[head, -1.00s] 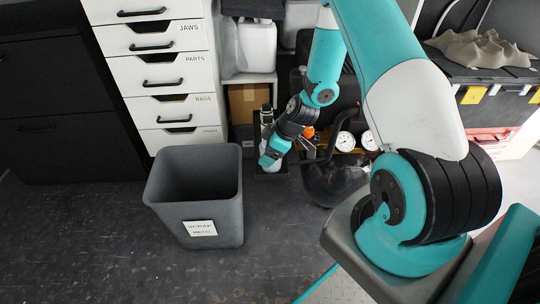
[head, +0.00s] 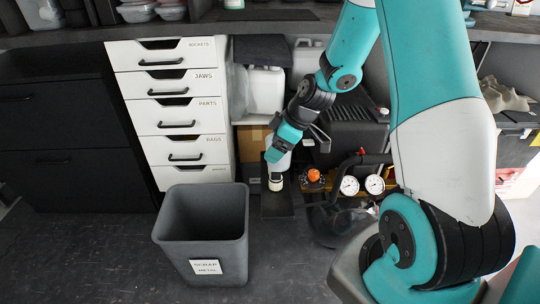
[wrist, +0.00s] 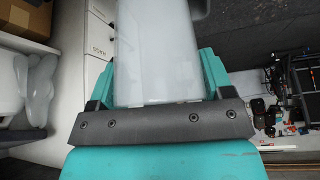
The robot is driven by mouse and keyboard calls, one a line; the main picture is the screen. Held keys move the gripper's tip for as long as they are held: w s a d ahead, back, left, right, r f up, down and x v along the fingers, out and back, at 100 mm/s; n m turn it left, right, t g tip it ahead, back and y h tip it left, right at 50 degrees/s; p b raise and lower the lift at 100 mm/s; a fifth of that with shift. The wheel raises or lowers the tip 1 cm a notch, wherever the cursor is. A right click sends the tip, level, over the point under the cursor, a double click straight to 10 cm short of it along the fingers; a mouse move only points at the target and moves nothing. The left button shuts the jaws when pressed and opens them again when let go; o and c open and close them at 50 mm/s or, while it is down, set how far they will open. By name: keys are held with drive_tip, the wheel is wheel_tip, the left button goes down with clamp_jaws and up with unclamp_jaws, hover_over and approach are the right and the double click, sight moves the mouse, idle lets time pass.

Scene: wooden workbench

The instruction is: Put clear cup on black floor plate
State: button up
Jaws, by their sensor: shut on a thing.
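The clear cup (wrist: 157,50) shows in the wrist view as a pale, translucent body between the two teal fingers. My gripper (wrist: 158,80) is shut on it. In the head view my gripper (head: 278,158) points down with the whitish cup (head: 281,166) at its end, partly covered by the fingers. A small cream piece with a dark band (head: 275,183) shows just below; I cannot tell whether it belongs to the cup. The black floor plate (head: 279,209) lies beneath, partly hidden. I cannot tell whether the cup is clear of it.
A grey scrap bin (head: 203,235) stands left of the plate. White drawers (head: 175,120) stand behind it. Gauges (head: 349,186) and an orange knob (head: 314,176) of a compressor are close on the right. A cardboard box (head: 252,142) and white jug (head: 265,90) are behind.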

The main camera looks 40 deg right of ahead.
drive_tip(key=shift+r, duration=0.6)
drive_tip(key=w+a+f+m+t+h+p, duration=0.15)
drive_tip(key=w+a+f+m+h, duration=0.25)
drive_tip(key=a+f+m, duration=0.45)
drive_tip(key=s+d+r+p, duration=0.1)
drive_tip(key=s+r+p, duration=0.1)
drive_tip(key=r+p, duration=0.85)
drive_tip(key=s+r+p, duration=0.3)
drive_tip(key=r+p, duration=0.7)
drive_tip(key=r, duration=0.1)
drive_tip(key=shift+m, duration=0.25)
drive_tip(key=s+f, duration=0.3)
drive_tip(key=f, duration=0.1)
drive_tip(key=shift+s+d+f, duration=0.15)
drive_tip(key=shift+s+f, duration=0.15)
drive_tip(key=shift+s, duration=0.1)
